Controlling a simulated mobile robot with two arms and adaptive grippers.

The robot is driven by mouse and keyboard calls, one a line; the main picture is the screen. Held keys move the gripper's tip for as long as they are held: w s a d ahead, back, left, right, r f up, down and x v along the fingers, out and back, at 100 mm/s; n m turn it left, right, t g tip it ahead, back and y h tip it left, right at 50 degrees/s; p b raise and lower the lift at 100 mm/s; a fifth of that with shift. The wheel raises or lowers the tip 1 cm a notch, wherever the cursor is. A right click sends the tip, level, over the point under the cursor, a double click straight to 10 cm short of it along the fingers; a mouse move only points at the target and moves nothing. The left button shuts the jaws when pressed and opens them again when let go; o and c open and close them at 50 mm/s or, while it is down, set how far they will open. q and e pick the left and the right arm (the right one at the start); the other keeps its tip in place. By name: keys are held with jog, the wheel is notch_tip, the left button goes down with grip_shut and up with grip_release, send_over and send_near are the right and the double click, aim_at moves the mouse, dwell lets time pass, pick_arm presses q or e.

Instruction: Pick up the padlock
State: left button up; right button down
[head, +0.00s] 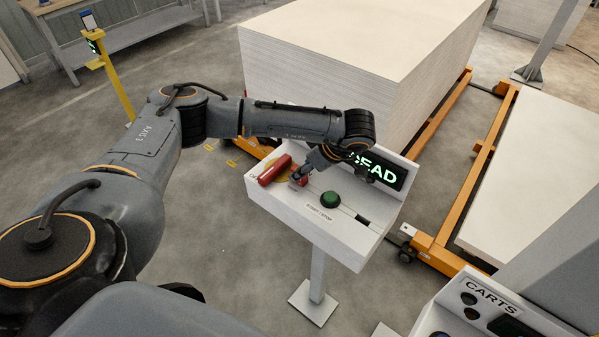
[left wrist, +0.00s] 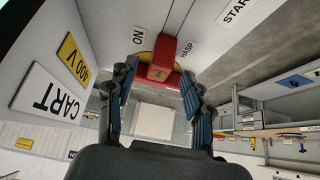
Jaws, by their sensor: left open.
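A red block (head: 275,170) lies on the sloped top of the white console (head: 335,238), with a yellow disc under it. A second bit of red shows beside my left gripper (head: 299,179). In the left wrist view a red block (left wrist: 160,72) stands between the fingers of my left gripper (left wrist: 161,98), near the labels ON and HASP. I cannot tell for sure which red part is the padlock and which is the switch handle. My left gripper is open, with a finger on each side of the red block; contact is unclear. My right gripper is not in view.
A green button (head: 330,200) and a lit display (head: 378,168) are close by on the console. A tall stack of white boards (head: 330,75) stands behind it. An orange cart frame (head: 470,195) is at the right. A CARTS panel (head: 490,305) is at the lower right.

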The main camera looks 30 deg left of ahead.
aim_at(275, 170)
pick_arm(q)
jog(key=shift+p+x, duration=0.7)
jog(key=shift+x, duration=1.1)
grip_shut()
jog(key=shift+r, duration=0.15)
